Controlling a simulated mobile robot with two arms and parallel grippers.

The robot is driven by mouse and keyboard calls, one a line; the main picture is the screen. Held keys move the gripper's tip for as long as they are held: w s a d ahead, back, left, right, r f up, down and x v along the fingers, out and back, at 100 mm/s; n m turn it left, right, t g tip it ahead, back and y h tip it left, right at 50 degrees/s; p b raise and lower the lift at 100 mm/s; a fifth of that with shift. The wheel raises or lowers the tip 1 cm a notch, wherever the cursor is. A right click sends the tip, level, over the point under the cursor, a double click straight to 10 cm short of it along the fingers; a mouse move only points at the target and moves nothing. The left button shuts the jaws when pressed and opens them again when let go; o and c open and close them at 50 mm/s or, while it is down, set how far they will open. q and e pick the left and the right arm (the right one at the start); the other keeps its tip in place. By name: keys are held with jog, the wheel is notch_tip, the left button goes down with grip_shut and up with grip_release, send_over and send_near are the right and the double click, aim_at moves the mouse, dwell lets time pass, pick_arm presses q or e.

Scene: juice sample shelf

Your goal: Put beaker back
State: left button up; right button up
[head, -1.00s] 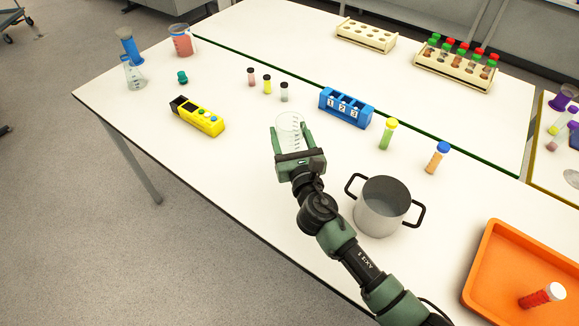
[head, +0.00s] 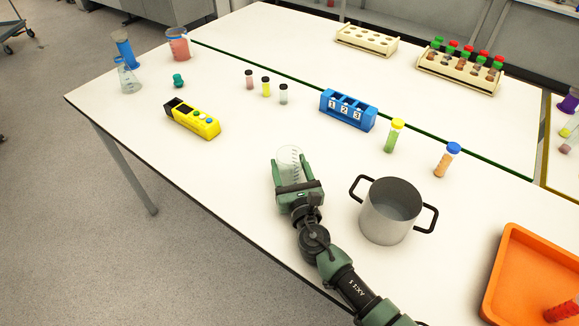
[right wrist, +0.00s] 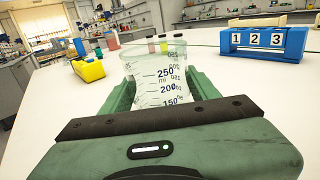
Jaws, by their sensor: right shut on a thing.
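A clear glass beaker (head: 290,163) with printed volume marks is held between the fingers of my right gripper (head: 295,178), near the front edge of the white table. In the right wrist view the beaker (right wrist: 158,80) stands upright between the green fingers, its marks reading up to about 250 ml. It looks empty. I cannot tell whether its base touches the table. My left gripper is not in view.
A metal pot (head: 389,212) stands close to the right of my right arm. A blue numbered rack (head: 347,110) is behind the beaker, with capped tubes (head: 394,136) beside it. A yellow device (head: 192,119) lies to the left. An orange tray (head: 520,270) is at right.

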jog(key=shift+f, duration=0.2)
jog(key=o, duration=1.6)
jog(key=shift+c, duration=0.2)
jog(key=shift+r, duration=0.1)
